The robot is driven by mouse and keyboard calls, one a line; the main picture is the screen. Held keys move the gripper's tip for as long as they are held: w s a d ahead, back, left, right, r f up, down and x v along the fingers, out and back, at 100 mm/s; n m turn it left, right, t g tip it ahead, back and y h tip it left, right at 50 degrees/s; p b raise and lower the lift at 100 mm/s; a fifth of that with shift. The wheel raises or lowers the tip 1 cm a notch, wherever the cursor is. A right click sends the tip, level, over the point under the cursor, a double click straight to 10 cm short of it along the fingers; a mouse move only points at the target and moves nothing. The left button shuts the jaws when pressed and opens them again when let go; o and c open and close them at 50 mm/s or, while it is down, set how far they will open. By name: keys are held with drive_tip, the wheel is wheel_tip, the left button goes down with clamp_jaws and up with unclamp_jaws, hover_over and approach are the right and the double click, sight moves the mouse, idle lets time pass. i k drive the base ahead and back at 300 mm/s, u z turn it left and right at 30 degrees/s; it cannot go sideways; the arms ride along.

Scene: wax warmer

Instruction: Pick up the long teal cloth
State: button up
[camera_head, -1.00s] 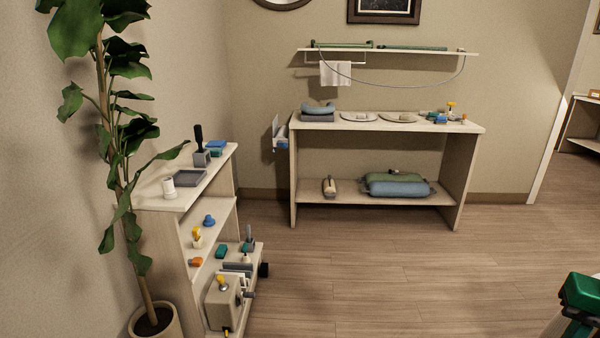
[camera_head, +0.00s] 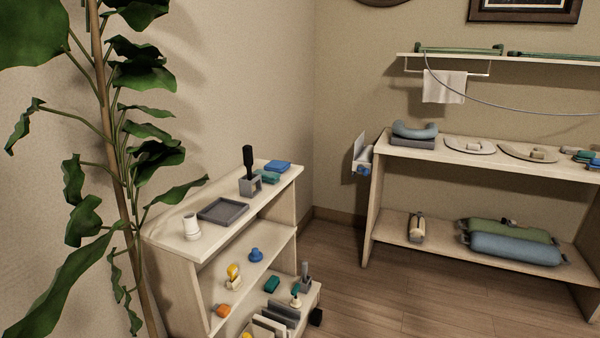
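I cannot tell for sure which thing is the long teal cloth. A small teal folded piece (camera_head: 267,177) lies on top of the small left shelf, in front of a blue folded piece (camera_head: 278,166). Another teal piece (camera_head: 272,284) sits lower in the same shelf. Long green rolled pieces (camera_head: 458,49) lie on the wall shelf at upper right. A white cloth (camera_head: 444,87) hangs from the bar under it. My gripper is not in view.
The small shelf (camera_head: 172,222) also bears a grey tray (camera_head: 223,210), a white cup and a black-handled tool. A tall plant (camera_head: 130,215) stands close at left. A two-level table (camera_head: 370,214) with bolsters (camera_head: 515,247) stands at right. Bare floor (camera_head: 400,305) lies between.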

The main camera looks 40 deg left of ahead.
sight(272, 178)
drive_tip(key=i, duration=1.15)
drive_tip(key=u, duration=0.4)
drive_tip(key=i, duration=1.1)
drive_tip(key=u, duration=1.25)
drive_tip(key=i, duration=1.15)
drive_tip(key=u, duration=0.65)
